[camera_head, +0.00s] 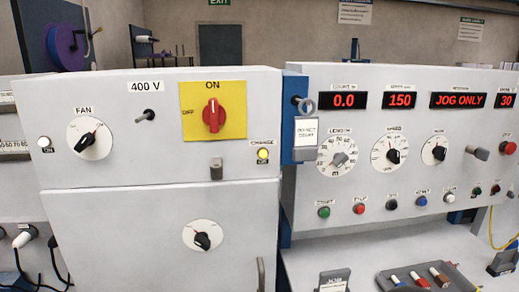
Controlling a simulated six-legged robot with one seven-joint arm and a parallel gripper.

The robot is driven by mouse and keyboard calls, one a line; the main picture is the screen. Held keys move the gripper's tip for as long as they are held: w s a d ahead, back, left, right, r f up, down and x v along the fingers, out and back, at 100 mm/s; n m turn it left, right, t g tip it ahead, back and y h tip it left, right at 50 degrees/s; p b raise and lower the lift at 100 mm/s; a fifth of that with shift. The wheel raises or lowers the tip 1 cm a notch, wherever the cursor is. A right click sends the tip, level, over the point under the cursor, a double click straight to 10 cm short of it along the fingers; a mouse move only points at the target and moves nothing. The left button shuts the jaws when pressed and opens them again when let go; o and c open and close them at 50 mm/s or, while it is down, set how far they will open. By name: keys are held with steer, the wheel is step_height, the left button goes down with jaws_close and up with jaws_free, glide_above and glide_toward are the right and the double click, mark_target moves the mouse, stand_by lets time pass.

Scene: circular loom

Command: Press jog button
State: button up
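A row of push buttons runs along the lower part of the right control panel (300,180): a green button (324,212), a red button (359,209), a black button (391,205), a blue button (421,201) and a white button (449,198). Each has a small label above it. The black button's label is short and may read JOG, but it is too small to be sure. A red-lit display (458,100) above reads JOG ONLY. My gripper is not in view.
The left cabinet (100,225) carries a FAN knob (90,139) and a red rotary switch (213,115) at ON. A hanging tag (306,132) is near the panel's left edge. A tray (388,285) with several small items sits below the buttons.

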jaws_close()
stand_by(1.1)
